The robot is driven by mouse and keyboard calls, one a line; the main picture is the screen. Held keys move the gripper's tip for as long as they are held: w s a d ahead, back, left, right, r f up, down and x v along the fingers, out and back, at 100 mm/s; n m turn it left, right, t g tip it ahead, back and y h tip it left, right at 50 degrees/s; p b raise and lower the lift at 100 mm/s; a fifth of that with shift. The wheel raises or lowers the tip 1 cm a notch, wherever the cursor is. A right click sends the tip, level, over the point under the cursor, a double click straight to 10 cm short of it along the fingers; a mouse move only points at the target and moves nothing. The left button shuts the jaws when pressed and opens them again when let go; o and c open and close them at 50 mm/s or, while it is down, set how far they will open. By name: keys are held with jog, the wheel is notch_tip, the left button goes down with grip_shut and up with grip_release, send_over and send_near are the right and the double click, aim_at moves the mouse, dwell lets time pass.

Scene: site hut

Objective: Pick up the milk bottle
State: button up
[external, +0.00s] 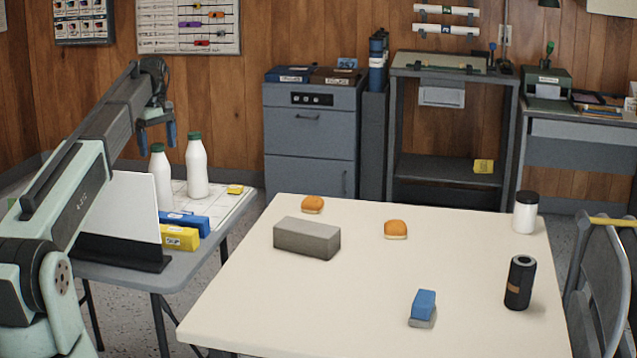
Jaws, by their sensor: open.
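Two white bottles with green caps stand upright on the grey side table at the left: a shorter one (160,178) and a taller one (196,168) to its right. A white bottle with a black lid (525,213) stands at the far right corner of the cream table. I cannot tell from labels which one is milk. My gripper (157,137) points down with its two blue fingers apart and empty. In the picture it is just above the shorter green-capped bottle; its distance in depth is unclear. A white panel partly hides the side table.
The white panel (118,215) stands by blue (185,221) and yellow (178,238) boxes. The cream table (330,300) holds a grey block (306,238), two buns (395,230), a blue-and-grey block (423,305) and a black cylinder (520,282). Its middle is clear.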

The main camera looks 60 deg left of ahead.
aim_at(159, 158)
jog(key=shift+a+f, duration=0.15)
jog(key=shift+f, duration=2.45)
grip_shut()
jog(key=shift+r, duration=0.15)
